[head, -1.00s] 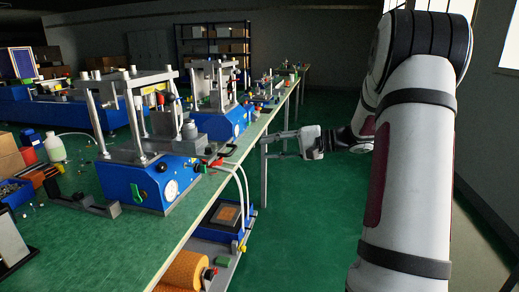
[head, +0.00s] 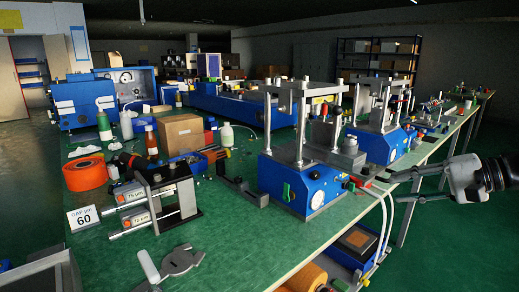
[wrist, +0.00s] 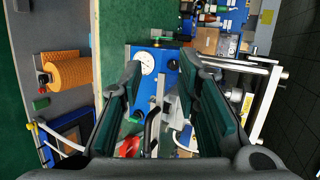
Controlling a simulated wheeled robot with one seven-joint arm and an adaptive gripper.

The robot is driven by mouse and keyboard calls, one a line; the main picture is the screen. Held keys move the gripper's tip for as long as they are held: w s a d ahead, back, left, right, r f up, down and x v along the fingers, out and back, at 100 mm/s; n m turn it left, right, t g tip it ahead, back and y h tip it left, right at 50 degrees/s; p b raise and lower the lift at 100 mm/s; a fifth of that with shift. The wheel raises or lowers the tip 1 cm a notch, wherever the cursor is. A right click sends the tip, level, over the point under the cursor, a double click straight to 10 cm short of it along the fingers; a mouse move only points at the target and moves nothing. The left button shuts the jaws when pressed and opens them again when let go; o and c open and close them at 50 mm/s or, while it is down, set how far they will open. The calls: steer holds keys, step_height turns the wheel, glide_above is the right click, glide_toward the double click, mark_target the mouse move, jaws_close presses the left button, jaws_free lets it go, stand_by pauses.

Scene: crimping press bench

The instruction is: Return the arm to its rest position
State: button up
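My gripper (head: 405,175) shows at the right of the head view, beside the bench's right edge and to the right of the near blue press (head: 300,187). Its two fingers are spread apart with nothing between them. In the wrist view my open gripper (wrist: 163,100) has its dark green finger pads well apart. Beyond them lie the press's blue base with its white dial (wrist: 147,62). My gripper looks apart from the press and the bench. Most of my arm is outside the head view.
The green bench (head: 228,232) carries a second press (head: 382,142), an orange roll (head: 85,172), a cardboard box (head: 181,135), bottles and a card reading 60 (head: 83,217). A blue unit (head: 352,245) sits on a lower shelf. Green floor right of the bench is clear.

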steer(key=s+a+n+g+h, duration=0.4)
steer(key=s+a+g, duration=0.3)
steer(key=s+a, duration=0.85)
steer(key=s+f+n+h, duration=0.2)
steer(key=s+h, duration=0.1)
steer(key=s, duration=0.5)
steer(key=s+f+n+h, duration=0.2)
steer(key=s+h, duration=0.1)
steer(key=s, duration=0.5)
step_height(320, 180, up, 19)
steer(key=t+p, duration=0.3)
steer(key=p, duration=1.4)
steer(key=shift+s+d+p, duration=0.2)
steer(key=shift+d+p, duration=0.1)
